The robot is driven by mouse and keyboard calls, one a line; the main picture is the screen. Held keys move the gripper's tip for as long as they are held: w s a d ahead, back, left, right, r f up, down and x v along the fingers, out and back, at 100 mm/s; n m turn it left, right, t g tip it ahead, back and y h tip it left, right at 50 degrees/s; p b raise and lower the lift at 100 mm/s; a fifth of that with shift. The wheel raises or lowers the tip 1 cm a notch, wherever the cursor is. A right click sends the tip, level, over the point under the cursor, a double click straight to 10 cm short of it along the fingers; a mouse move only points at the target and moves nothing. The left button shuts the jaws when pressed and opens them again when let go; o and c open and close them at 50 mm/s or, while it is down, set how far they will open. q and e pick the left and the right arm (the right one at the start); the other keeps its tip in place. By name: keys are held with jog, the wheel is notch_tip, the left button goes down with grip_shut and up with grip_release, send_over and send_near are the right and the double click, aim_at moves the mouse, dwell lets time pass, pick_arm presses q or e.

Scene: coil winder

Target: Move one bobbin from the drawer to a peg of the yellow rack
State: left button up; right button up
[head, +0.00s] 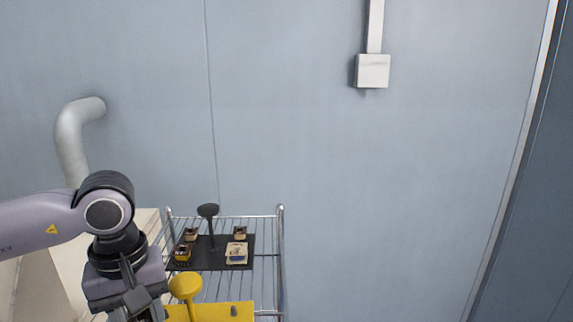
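A yellow piece (244,309) at the bottom edge, with a round yellow knob-like top (185,285) on a stem and a small grey stub, looks like part of the yellow rack. Most of it is cut off by the frame. My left gripper (138,308) points down just left of it, partly out of frame; its fingertips are not visible, so its opening and any held thing cannot be told. No drawer and no clear bobbin show. My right gripper is not in view.
A chrome wire shelf (281,262) stands by the wall behind the yellow piece. On it lies a black tray (212,264) with several small dark-and-gold parts and a black round-topped post (208,211). A pipe (70,140) is on the wall.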

pick_arm(q)
jog(key=m, duration=0.3)
jog(key=r+m, duration=0.1)
jog(key=m, duration=0.1)
jog(key=shift+a+m, duration=0.3)
jog(key=shift+a, duration=0.05)
jog(key=shift+f, duration=0.1)
